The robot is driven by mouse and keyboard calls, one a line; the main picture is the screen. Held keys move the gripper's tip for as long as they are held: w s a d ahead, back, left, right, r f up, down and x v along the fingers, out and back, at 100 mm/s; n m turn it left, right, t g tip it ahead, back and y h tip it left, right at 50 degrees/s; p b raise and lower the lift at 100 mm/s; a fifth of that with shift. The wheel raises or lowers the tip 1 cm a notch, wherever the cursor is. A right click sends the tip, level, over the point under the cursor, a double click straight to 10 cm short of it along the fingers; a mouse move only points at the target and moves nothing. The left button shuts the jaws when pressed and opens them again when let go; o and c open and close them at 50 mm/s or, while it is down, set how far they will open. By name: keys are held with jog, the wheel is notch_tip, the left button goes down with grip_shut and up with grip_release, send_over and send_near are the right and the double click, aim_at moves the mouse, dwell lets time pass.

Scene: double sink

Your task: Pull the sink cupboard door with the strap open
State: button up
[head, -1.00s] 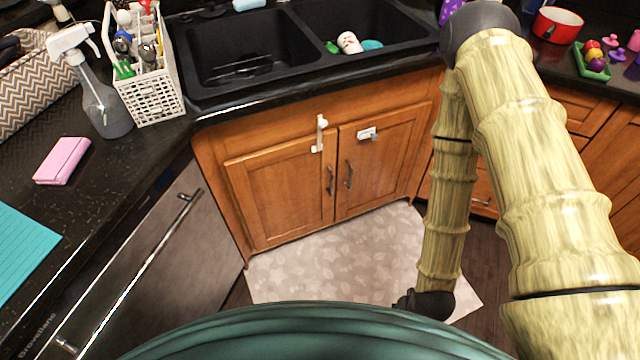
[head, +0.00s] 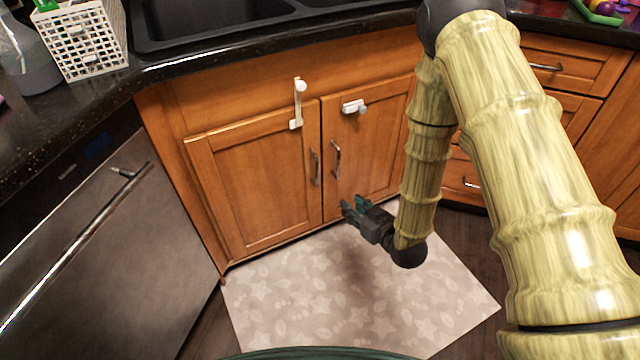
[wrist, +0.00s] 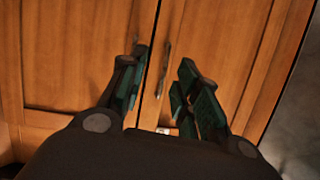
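The sink cupboard has two wooden doors, both shut. The left door (head: 255,185) has a white strap (head: 298,105) running upright from the frame above onto its top right corner. The right door (head: 385,130) has a white fitting (head: 353,107) near its top. Each has an upright metal handle by the middle gap: the left handle (head: 315,167) and the right handle (head: 336,158). My gripper (head: 352,205) is open and empty, below the handles in the head view. In the wrist view its fingers point at the doors, and the right handle (wrist: 163,70) shows between them.
A pale patterned mat (head: 300,305) lies on the dark floor before the cupboard. A steel dishwasher (head: 90,230) stands at the left and wooden drawers (head: 560,65) at the right. The black double sink (head: 205,22) is set in the counter above.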

jog(key=w+a+r+n+t+y+b, duration=0.1)
jog(key=w+a+n+t+y+b, duration=0.15)
jog(key=w+b, duration=0.25)
jog(key=r+y+b, duration=0.1)
jog(key=y+b, duration=0.1)
jog(key=b, duration=0.2)
send_over(318, 184)
jog(key=shift+w+a+g+h, duration=0.1)
jog(key=shift+w+g+h, duration=0.15)
jog(key=shift+w, duration=0.05)
grip_shut()
